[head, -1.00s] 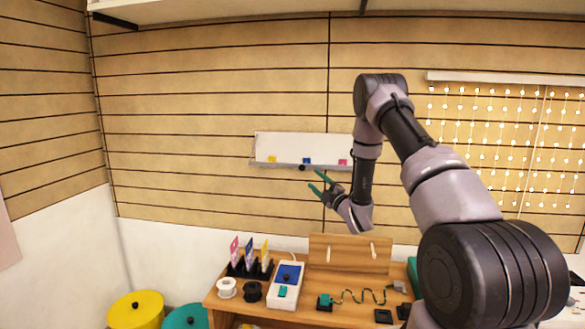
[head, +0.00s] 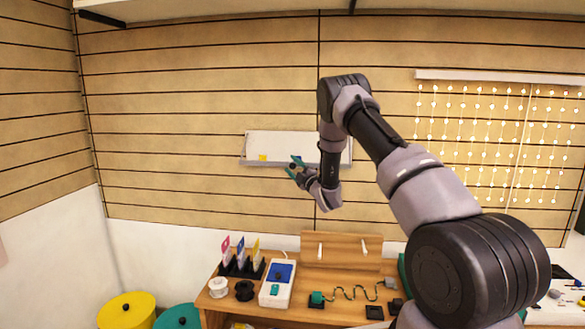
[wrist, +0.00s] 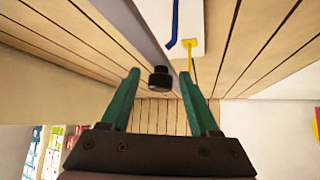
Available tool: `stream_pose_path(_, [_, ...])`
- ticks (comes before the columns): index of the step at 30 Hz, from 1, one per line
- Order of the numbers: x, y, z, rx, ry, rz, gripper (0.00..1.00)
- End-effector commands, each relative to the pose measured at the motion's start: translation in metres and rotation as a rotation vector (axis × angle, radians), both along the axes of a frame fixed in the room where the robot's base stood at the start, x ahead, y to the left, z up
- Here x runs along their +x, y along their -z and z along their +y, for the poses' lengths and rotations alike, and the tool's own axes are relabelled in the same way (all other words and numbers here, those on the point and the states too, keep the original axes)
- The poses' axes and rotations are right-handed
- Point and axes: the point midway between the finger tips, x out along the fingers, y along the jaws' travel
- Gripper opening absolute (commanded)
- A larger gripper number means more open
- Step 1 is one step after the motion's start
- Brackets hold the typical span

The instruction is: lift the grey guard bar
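The grey guard bar (head: 262,164) runs along the lower edge of a white panel (head: 268,144) on the slatted wall. In the wrist view the bar (wrist: 125,25) slants across the upper part, with a black knob (wrist: 160,79) at its near side. My gripper (head: 292,166) is at the panel's lower edge; in the wrist view its two green fingers (wrist: 160,75) are open. The knob appears between the fingertips, with a gap on each side. I cannot tell how deep it sits between them. My arm hides the panel's right part in the head view.
A yellow tab (head: 262,157) and, in the wrist view, a blue lever (wrist: 174,28) stick out from the panel by the bar. Below is a wooden bench (head: 345,283) with a white box (head: 277,291) and card holders. The air left of the panel is clear.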

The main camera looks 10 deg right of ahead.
Motion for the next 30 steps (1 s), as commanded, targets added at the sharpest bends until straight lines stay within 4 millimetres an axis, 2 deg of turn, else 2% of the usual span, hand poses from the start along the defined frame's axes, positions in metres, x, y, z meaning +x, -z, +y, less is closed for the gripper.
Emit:
stream_pose_path(1, [-0.0001,0.0,0.0,0.0,0.0,0.0,0.43])
stream_pose_path(4, [0.0,-0.0002,-0.0003,0.0,0.0,0.0,0.05])
stream_pose_path(5, [0.0,-0.0003,-0.0004,0.0,0.0,-0.001,0.0])
stream_pose_path(30, [0.0014,-0.0042,-0.0029,0.001,0.005,-0.008,0.0])
